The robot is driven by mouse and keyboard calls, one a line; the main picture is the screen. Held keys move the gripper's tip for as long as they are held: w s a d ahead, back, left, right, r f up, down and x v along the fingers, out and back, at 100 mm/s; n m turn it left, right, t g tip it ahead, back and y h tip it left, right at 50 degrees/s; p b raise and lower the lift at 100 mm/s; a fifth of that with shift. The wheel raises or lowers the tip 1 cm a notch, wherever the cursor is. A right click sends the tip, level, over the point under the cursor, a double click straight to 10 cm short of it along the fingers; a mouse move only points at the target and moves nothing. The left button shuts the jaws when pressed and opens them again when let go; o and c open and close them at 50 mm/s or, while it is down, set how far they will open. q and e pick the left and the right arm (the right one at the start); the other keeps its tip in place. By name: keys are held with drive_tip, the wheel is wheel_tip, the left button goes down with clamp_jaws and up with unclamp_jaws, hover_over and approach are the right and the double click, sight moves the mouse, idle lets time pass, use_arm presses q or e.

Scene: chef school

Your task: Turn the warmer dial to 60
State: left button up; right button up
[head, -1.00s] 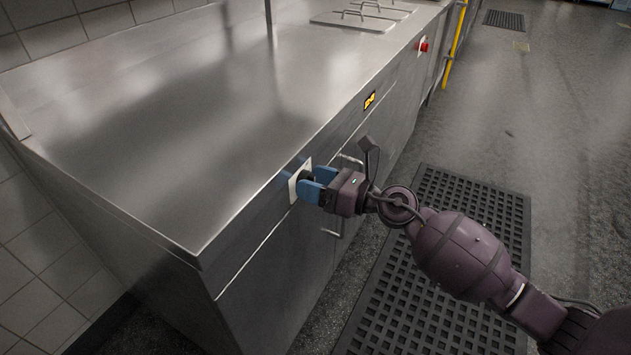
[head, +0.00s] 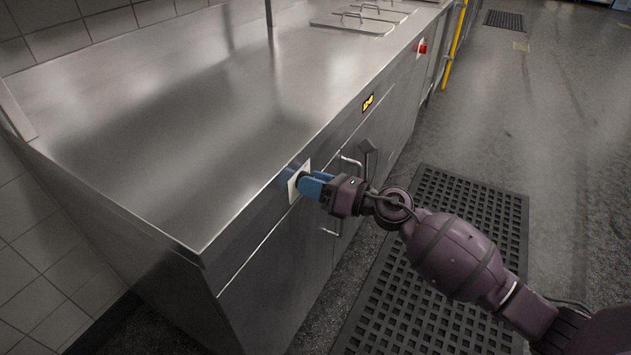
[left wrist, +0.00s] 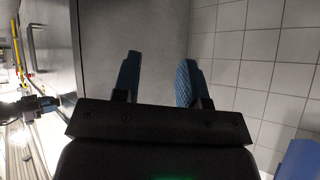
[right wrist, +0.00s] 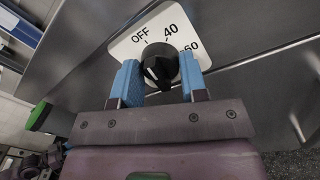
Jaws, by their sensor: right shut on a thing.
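The warmer dial (right wrist: 160,60) is a black knob on a white plate (right wrist: 122,48) in the right wrist view. The plate shows the marks OFF, 40 and 60. A white mark shows on the knob's lower left side; I cannot tell which setting it gives. My right gripper (head: 313,185) is shut on the knob, with one blue finger on each side. In the head view its fingers hide most of the knob, and the white plate (head: 294,187) shows behind them. My left gripper (left wrist: 158,62) is open and empty, away from the dial.
Door handles (head: 350,162) stick out near my right gripper. A black floor mat (head: 470,205) lies before the counter.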

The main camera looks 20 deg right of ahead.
use_arm(q)
wheel_tip(320, 180, up, 6)
drive_tip(key=p, duration=0.8)
drive_tip(key=shift+r+n+t, duration=0.2)
drive_tip(key=shift+n+t, duration=0.1)
drive_tip(key=shift+n, duration=0.1)
use_arm(e)
drive_tip(key=shift+m+t+h, duration=0.2)
drive_tip(key=shift+m+t, duration=0.2)
drive_tip(key=shift+m, duration=4.3)
drive_tip(key=shift+m+t+h, duration=0.2)
drive_tip(key=shift+m+t, duration=0.2)
drive_tip(key=shift+m, duration=4.3)
drive_tip(key=shift+a+f, duration=0.1)
use_arm(q)
drive_tip(key=shift+s, duration=0.1)
use_arm(e)
drive_tip(key=o, duration=0.9)
use_arm(q)
drive_tip(key=shift+r, duration=0.1)
use_arm(e)
drive_tip(key=shift+s, duration=0.15)
